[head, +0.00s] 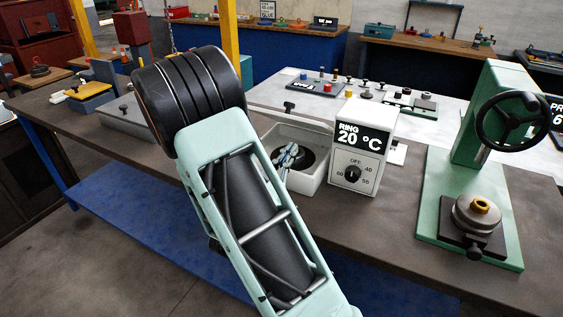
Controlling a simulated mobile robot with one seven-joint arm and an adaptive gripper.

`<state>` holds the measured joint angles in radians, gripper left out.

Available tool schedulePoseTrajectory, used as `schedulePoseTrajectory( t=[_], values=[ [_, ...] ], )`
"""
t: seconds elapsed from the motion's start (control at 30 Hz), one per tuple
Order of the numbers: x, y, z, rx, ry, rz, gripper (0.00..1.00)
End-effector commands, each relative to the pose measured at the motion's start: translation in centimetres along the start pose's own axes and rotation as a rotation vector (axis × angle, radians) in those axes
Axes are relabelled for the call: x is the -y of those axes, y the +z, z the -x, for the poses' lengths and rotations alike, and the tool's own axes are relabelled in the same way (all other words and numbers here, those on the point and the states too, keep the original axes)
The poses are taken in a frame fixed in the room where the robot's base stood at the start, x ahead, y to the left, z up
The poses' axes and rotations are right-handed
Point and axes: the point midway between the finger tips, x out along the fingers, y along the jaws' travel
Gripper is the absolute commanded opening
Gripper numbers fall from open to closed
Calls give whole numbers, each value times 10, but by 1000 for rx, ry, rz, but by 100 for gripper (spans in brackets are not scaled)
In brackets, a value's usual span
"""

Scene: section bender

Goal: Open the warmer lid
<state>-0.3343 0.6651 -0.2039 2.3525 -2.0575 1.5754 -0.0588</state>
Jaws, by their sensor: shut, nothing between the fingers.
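The warmer is a white box (306,184) on the brown bench, joined on its right to a white control unit (357,150) that reads "RING 20 °C" and has a black dial. I see into the box from above, past its rim, to a dark round shape inside. A pale panel, perhaps the lid, shows along the box's back; its exact angle is unclear. A small black knob (289,106) stands at that back edge. My gripper (289,157) shows small and partly hidden, in pale blue and grey, over the box's opening. It is shut and empty; I cannot tell whether it touches anything.
My own arm covers the bench left of the warmer. A green press (437,214) with a black handwheel stands to the right. A grey flat box (128,120) and a yellow-topped block (88,93) lie at left. A pale board (440,125) with small parts lies behind.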

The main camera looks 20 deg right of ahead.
Motion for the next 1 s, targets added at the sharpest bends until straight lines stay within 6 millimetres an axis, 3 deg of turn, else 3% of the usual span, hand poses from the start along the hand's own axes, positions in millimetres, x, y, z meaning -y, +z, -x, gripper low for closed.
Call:
schedulePoseTrajectory(
  t=[0.1,0.3,1.0],
  values=[
    [1,2,-25,1,-4,1,0],
    [0,24,-43,1,-2,-1,0],
    [0,36,-52,-16,-1,0,0]
  ],
)
